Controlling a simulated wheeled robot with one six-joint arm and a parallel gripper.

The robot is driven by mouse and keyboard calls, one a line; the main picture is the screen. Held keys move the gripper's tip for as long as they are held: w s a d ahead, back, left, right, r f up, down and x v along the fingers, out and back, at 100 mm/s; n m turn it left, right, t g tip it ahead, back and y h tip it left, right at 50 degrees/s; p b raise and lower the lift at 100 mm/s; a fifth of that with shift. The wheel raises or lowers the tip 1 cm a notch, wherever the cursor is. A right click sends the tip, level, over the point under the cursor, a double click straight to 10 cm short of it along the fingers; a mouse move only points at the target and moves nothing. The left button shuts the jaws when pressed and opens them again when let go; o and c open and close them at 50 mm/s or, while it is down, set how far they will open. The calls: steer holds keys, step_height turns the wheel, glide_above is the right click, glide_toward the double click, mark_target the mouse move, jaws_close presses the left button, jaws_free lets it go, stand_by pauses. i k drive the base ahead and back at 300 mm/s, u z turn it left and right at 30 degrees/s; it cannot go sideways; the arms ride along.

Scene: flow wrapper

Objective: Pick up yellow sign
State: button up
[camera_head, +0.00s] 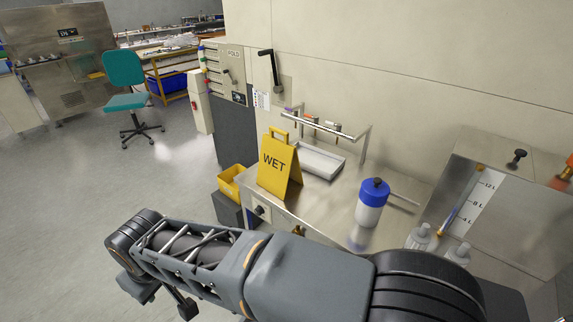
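The yellow sign (280,172) stands upright on the metal counter, near its left end. It is an A-frame with a handle opening at the top and the word WET on its front. My arm stretches across the lower part of the head view, in front of the counter and nearer than the sign. The arm's far end points to the left, apart from the sign. The fingertips of my gripper cannot be made out, and nothing is seen touching the sign.
A white bottle with a blue lid (372,203) stands right of the sign. A shallow tray (319,163) lies behind it under a metal rail (322,132). A yellow bin (231,182) is left of the counter. A teal chair (124,82) stands farther back; the left floor is clear.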

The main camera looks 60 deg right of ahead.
mark_target(278, 161)
steer(key=z, duration=0.4)
steer(key=i, duration=2.1)
steer(key=z, duration=3.3)
